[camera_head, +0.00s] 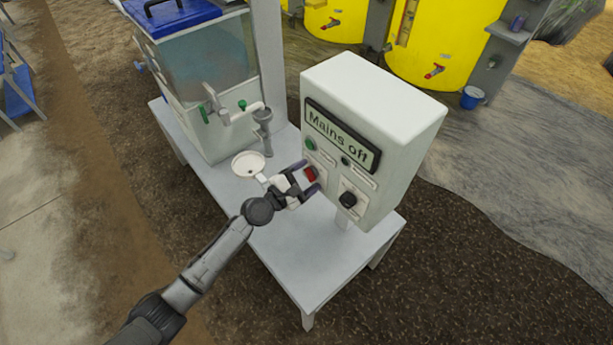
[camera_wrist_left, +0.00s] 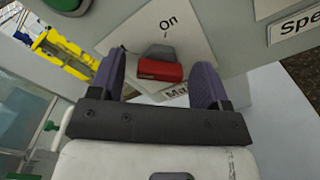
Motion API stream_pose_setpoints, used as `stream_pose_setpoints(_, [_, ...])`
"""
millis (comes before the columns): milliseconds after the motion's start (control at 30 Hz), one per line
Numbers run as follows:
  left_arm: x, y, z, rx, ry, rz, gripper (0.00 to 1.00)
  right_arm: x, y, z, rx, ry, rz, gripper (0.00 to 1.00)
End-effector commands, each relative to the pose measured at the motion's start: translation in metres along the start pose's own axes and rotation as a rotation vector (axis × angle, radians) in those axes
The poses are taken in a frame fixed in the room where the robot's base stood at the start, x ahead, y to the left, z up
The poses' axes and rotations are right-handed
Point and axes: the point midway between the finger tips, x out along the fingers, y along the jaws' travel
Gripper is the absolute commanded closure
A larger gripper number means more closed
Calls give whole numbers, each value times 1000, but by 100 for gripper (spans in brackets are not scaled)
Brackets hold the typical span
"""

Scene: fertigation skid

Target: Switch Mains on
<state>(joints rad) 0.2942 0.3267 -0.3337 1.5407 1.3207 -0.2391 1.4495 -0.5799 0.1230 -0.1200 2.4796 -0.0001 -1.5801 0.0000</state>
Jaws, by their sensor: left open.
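The white control box (camera_head: 365,130) stands on the table, and its display (camera_head: 342,136) reads "Mains off". The red mains switch (camera_head: 310,174) sits low on the box's front. In the left wrist view the red switch (camera_wrist_left: 160,70) lies on a light plate marked "On" above it, with a partly hidden label starting "Ma" below. My left gripper (camera_head: 312,178) is open, and its two purple fingers stand either side of the switch in the wrist view (camera_wrist_left: 158,84). I cannot tell whether a finger touches it. My right gripper is not in view.
A green button (camera_head: 310,144) and a black knob (camera_head: 347,199) are close to the switch. A clear tank with a blue lid (camera_head: 175,15), a tap and a small white dish (camera_head: 248,164) are on the table (camera_head: 330,262) to the left.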

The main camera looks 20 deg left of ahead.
Motion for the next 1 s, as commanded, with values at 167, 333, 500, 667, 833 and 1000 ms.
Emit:
stream_pose_setpoints(167, [1, 0, 0, 0, 0, 0, 30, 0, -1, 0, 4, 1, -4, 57])
stream_pose_setpoints(333, [1, 0, 0, 0, 0, 0, 34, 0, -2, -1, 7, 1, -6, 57])
stream_pose_setpoints(500, [1, 0, 0, 0, 0, 0, 50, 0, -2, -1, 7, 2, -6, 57])
stream_pose_setpoints(667, [1, 0, 0, 0, 0, 0, 65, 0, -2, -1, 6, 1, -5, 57])
stream_pose_setpoints(833, [1, 0, 0, 0, 0, 0, 79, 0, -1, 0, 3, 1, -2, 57])
stream_pose_setpoints(1000, [1, 0, 0, 16, 0, 0, 79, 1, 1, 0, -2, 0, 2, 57])
